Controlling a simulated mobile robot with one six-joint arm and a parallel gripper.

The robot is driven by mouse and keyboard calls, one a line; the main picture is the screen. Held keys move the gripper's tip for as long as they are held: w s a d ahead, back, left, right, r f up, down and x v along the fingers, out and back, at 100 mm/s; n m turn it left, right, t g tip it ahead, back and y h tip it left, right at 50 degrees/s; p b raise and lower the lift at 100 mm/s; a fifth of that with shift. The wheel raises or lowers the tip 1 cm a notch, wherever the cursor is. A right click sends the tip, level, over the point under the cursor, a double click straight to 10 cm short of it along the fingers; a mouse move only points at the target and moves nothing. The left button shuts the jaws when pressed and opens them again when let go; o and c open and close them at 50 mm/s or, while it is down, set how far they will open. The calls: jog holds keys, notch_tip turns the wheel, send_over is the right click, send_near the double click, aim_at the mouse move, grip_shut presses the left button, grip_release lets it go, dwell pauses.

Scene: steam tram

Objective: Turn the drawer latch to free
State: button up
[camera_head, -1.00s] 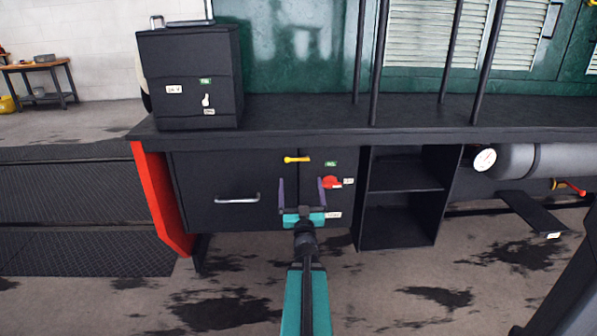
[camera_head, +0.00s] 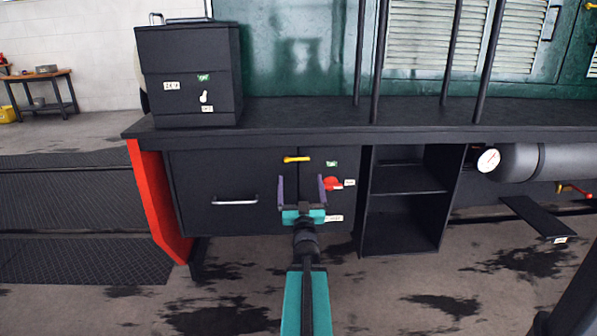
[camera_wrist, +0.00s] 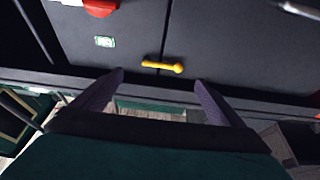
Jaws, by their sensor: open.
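The drawer latch is a yellow lever (camera_head: 296,159) near the top of the dark cabinet front. It lies level across the seam between the drawer (camera_head: 190,187) and the panel to its right. In the wrist view the yellow lever (camera_wrist: 162,66) shows just beyond the fingertips, near the middle between them. My gripper (camera_head: 301,190) is open and empty, with its two purple fingers apart, and in the head view its tips lie below the latch. I see no contact with the latch. The drawer has a silver bar handle (camera_head: 235,200) and looks shut.
A red knob (camera_head: 332,184) sits close to the right of my gripper. A green label (camera_head: 331,164) is above it. An open shelf (camera_head: 402,186) stands further right. The bench top (camera_head: 300,112) overhangs the cabinet, with a black box (camera_head: 190,80) at its left.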

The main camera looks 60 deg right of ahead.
aim_at(299, 160)
jog(key=shift+f+b, duration=0.1)
jog(key=shift+b, duration=0.7)
jog(key=shift+b+x, duration=0.85)
jog(key=shift+x, duration=3.35)
jog(key=shift+s, duration=0.1)
jog(key=c, duration=1.4)
